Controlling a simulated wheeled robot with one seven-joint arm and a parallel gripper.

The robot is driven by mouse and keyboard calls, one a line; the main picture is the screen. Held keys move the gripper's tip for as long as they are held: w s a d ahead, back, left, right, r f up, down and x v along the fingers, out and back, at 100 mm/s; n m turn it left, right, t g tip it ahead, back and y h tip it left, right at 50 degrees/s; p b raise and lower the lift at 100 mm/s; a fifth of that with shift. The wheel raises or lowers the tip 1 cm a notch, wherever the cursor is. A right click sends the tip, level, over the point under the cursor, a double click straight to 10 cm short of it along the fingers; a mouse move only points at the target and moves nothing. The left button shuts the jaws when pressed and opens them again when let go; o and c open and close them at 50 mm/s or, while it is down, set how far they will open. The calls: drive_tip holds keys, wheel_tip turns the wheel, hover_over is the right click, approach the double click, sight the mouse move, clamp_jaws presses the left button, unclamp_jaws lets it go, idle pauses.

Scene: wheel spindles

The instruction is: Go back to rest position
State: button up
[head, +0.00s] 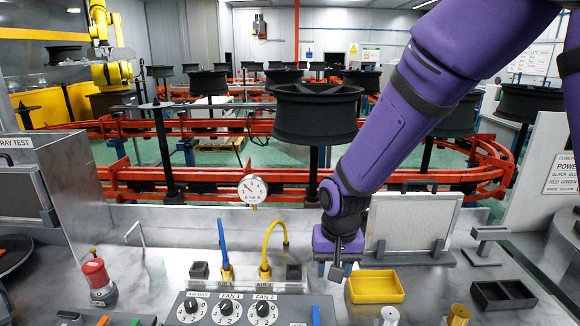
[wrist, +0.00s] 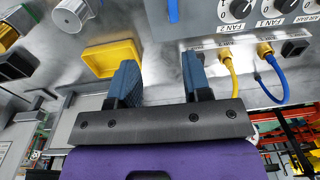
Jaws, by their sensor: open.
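My gripper (head: 337,270) hangs from my purple arm (head: 400,110) over the metal bench, right of the middle of the head view. It is just left of a yellow tray (head: 376,287). In the wrist view my gripper (wrist: 160,78) shows two blue ridged fingers spread apart, with nothing between them. Bare bench shows beyond the fingers.
A control panel (head: 240,309) with knobs is at the front. Blue (head: 222,245) and yellow (head: 270,250) hoses stand left of my gripper. A grey panel (head: 413,221) stands behind the tray. Black wheels on spindles (head: 313,112) line the red conveyor (head: 240,175).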

drive_tip(key=s+d+r+t, duration=0.2)
drive_tip(key=s+d+r, duration=0.3)
drive_tip(key=d+r, duration=0.4)
drive_tip(key=s+d+r+t, duration=0.1)
drive_tip(key=s+d+r, duration=0.5)
drive_tip(key=r, duration=0.5)
drive_tip(key=s+d+r+t, duration=0.1)
drive_tip(key=s+d+r, duration=0.2)
drive_tip(key=s+d, duration=0.2)
drive_tip(key=s, duration=0.2)
drive_tip(key=shift+s+d+r+t, duration=0.25)
drive_tip(key=shift+s+t, duration=0.1)
drive_tip(key=shift+t, duration=0.05)
